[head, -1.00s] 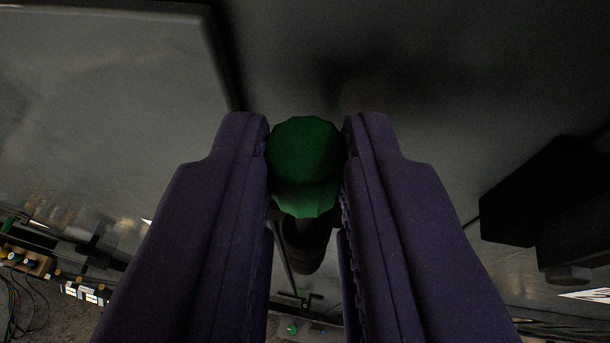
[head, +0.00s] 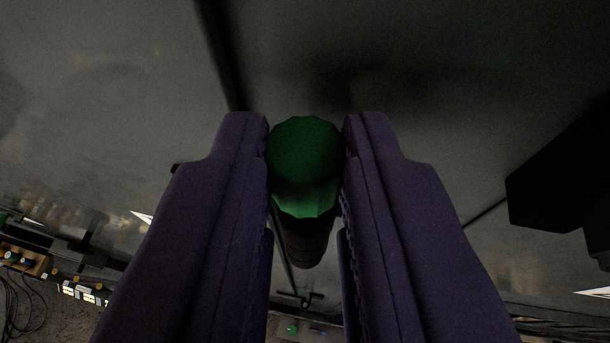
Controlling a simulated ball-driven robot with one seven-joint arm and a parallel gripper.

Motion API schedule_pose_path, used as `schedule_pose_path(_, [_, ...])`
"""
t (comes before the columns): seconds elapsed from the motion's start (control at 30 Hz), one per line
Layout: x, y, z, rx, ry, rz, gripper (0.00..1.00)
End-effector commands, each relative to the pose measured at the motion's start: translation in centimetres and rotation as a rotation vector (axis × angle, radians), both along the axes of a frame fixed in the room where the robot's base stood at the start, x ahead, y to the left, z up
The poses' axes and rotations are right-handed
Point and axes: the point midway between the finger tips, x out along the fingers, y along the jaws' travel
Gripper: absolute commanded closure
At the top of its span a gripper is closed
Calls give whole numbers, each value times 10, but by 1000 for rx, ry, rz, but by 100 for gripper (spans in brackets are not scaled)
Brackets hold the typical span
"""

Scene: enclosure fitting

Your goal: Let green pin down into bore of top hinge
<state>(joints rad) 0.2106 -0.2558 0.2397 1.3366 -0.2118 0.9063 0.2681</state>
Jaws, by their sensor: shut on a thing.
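The green pin (head: 305,160) sits between the two purple fingers of my gripper (head: 305,165), which are shut on its head. The pin's faceted green top faces the camera. Directly below the head is a dark cylindrical part (head: 303,245); I cannot tell whether it is the pin's shank or the hinge barrel. The top hinge and its bore cannot be made out, as the pin and fingers cover that area.
A large grey panel (head: 110,80) fills the left, with a dark seam (head: 222,50) beside another dark grey surface (head: 430,60). A black block (head: 565,175) juts out at the right. Small parts and cables (head: 25,265) lie at the lower left.

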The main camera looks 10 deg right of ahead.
Motion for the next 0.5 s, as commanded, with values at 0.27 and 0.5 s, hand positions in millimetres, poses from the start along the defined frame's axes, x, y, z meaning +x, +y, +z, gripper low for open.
schedule_pose_path(0.27, [0,0,-7,0,0,0,100])
schedule_pose_path(0.5, [0,0,-12,0,0,0,100])
